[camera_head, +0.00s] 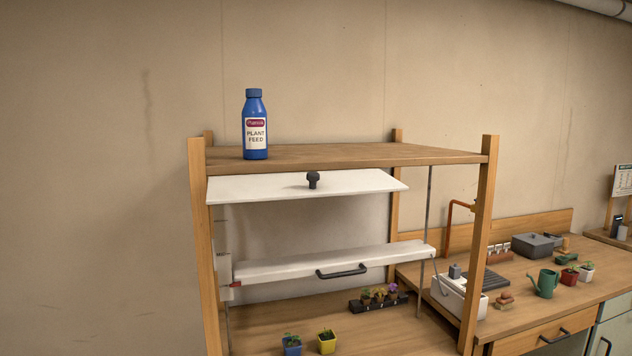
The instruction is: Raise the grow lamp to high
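The grow lamp (290,265) is a long white bar with a dark handle (342,272) on its front. It hangs level between thin vertical rods inside a wooden shelf frame (484,240), above the bench. A red pointer (235,285) sits at the lamp's left end beside a pale scale strip (223,268) on the left post; its small lettering is hard to read. A white panel (260,188) with a black knob (313,180) is tilted under the top shelf, above the lamp. Neither of my grippers is in view.
A blue plant feed bottle (256,128) stands on the top shelf. Below the lamp are a dark seedling tray (378,302), a blue pot (291,346) and a yellow pot (326,342). At right are a white box (458,298) and a green watering can (544,284).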

